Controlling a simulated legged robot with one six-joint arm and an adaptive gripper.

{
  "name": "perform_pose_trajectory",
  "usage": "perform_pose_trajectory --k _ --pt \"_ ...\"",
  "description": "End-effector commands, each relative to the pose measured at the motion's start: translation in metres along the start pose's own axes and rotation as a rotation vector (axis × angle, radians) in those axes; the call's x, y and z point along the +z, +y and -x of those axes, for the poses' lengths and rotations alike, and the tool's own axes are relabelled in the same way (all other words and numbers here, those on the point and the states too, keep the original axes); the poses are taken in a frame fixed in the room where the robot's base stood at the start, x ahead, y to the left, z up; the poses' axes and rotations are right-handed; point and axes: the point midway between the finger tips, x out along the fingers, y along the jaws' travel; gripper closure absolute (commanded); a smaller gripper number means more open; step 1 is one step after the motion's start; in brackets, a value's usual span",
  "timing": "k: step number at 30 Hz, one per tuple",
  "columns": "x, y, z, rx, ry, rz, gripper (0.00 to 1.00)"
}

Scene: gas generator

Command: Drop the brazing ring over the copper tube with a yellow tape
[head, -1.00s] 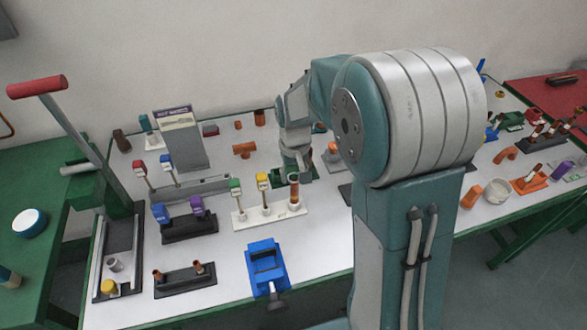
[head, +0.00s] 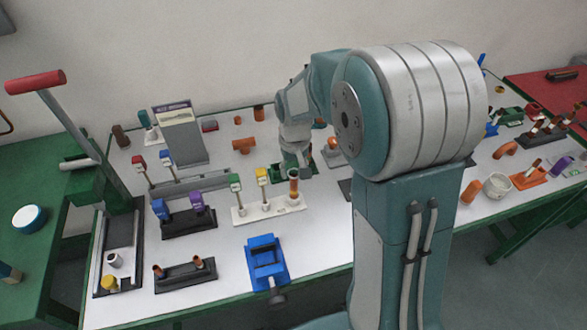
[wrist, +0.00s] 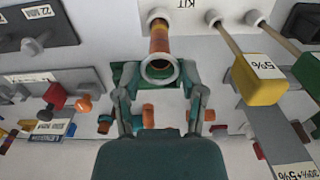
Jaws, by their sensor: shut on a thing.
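The copper tube with yellow tape (wrist: 159,38) stands on a white kit stand (wrist: 183,12). In the head view the tube (head: 294,184) stands upright at the stand's right end, just in front of my gripper (head: 297,170). In the wrist view a pale grey brazing ring (wrist: 160,68) lines up with the tube's open end, between the fingertips of my gripper (wrist: 160,83). My gripper is shut on the ring. I cannot tell whether the ring is around the tube or just above it.
Flux sticks with yellow (head: 262,176) and green (head: 235,182) tags stand on the same white stand, close left of the tube. A blue vise (head: 266,258) is at the table's front. Orange fittings (head: 243,146) lie behind, near a grey box (head: 180,137).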

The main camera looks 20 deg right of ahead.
Motion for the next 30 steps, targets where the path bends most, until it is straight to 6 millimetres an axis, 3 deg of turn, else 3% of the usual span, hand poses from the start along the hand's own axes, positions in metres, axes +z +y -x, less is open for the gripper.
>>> perform_pose_trajectory --k 30 --pt "0.0 0.0 -0.02 0.0 -0.001 0.0 0.64"
